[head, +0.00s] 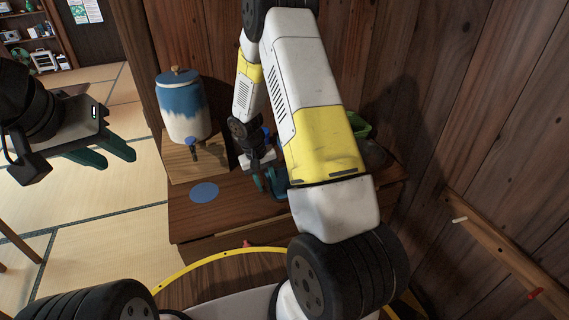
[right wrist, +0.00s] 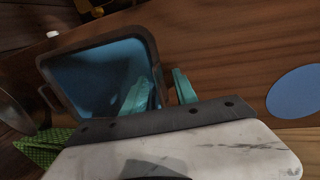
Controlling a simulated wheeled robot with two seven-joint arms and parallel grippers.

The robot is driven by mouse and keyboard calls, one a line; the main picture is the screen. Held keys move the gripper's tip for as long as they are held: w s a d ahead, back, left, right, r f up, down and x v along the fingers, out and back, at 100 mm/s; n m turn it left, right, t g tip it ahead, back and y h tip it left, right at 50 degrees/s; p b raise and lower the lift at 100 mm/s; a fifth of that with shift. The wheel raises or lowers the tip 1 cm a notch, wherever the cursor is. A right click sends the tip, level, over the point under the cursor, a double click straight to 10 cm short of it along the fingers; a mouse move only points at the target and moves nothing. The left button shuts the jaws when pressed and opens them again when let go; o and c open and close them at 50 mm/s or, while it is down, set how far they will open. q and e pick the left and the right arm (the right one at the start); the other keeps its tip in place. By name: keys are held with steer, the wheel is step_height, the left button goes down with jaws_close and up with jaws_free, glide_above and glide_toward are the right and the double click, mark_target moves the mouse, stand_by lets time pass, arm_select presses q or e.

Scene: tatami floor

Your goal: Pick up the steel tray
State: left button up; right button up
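The steel tray (right wrist: 152,52) has a dark raised rim, a small side handle and a bluish inside. It lies on the wooden top in the right wrist view. My right gripper (right wrist: 166,82) is at its near right side, one teal finger over the inside and the other outside the wall. The fingers look apart, with the wall between them; contact is not clear. In the head view my right arm hides most of the tray, and the right gripper (head: 268,182) shows small beside it. My left gripper (head: 118,158) is open and empty at the far left, above the floor.
A blue and white lidded dispenser (head: 183,108) stands on a wooden block (head: 188,165) left of the tray. A flat blue disc (head: 204,192) lies on the wooden top (head: 235,208). A green container (head: 358,124) is behind my right arm. Wooden walls close off the back and right.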

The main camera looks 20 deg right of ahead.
jaws_close()
stand_by(1.3)
